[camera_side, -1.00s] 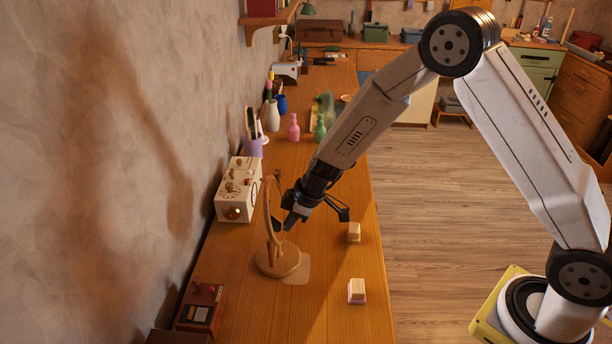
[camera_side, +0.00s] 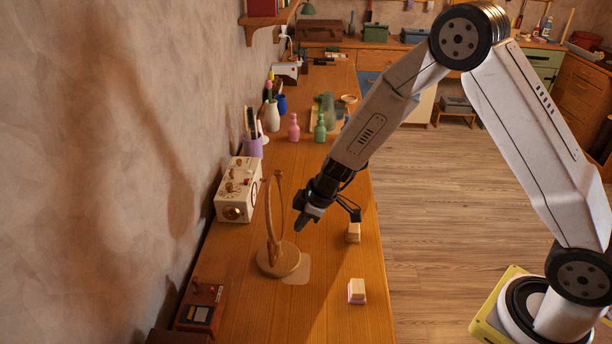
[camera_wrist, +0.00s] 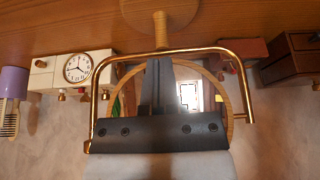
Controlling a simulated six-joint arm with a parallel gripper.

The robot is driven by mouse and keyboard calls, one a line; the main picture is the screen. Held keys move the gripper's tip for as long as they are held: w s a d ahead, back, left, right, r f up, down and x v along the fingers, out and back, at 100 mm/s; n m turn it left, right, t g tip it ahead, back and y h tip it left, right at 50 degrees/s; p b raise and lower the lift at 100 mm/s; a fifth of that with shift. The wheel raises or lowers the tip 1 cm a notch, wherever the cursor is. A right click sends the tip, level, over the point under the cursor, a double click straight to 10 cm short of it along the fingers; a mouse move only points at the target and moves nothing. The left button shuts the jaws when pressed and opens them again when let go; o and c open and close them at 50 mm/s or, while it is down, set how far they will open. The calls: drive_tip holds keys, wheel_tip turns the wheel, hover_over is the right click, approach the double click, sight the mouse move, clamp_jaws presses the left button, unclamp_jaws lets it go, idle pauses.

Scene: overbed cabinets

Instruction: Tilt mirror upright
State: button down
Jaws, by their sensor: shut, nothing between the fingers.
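The round mirror (camera_side: 270,212) stands on its wooden base (camera_side: 292,262) near the wall. In the side view it is seen almost edge-on and looks close to upright within its stand. In the wrist view its wooden rim (camera_wrist: 228,92) and bright glass show behind my gripper, with the brass-coloured U-shaped yoke (camera_wrist: 205,51) around it. My gripper (camera_side: 300,228) is shut and empty, to the right of the mirror with a small gap in the side view. In the wrist view my gripper (camera_wrist: 159,65) covers the middle of the glass.
A cream clock box (camera_side: 238,190) stands behind the mirror by the wall. A dark red box (camera_side: 201,305) lies nearer. Two small pale blocks (camera_side: 353,232) (camera_side: 357,290) sit near the table's right edge. The wooden tabletop (camera_side: 320,265) between mirror and blocks is clear.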

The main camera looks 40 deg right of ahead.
drive_tip(key=shift+s+d, duration=0.75)
drive_tip(key=shift+d, duration=0.05)
drive_tip(key=shift+s+r, duration=0.1)
drive_tip(key=s+d+r+m+h, duration=0.2)
drive_tip(key=s+r+m, duration=0.2)
drive_tip(key=s, duration=0.4)
drive_tip(key=s+d+r+m+g+h, duration=0.1)
drive_tip(key=s+d+r+m, duration=0.2)
drive_tip(key=s, duration=0.6)
drive_tip(key=shift+s+d+r+m+h, duration=0.25)
drive_tip(key=shift+d+r+m+h, duration=0.15)
drive_tip(key=shift+r+m, duration=0.85)
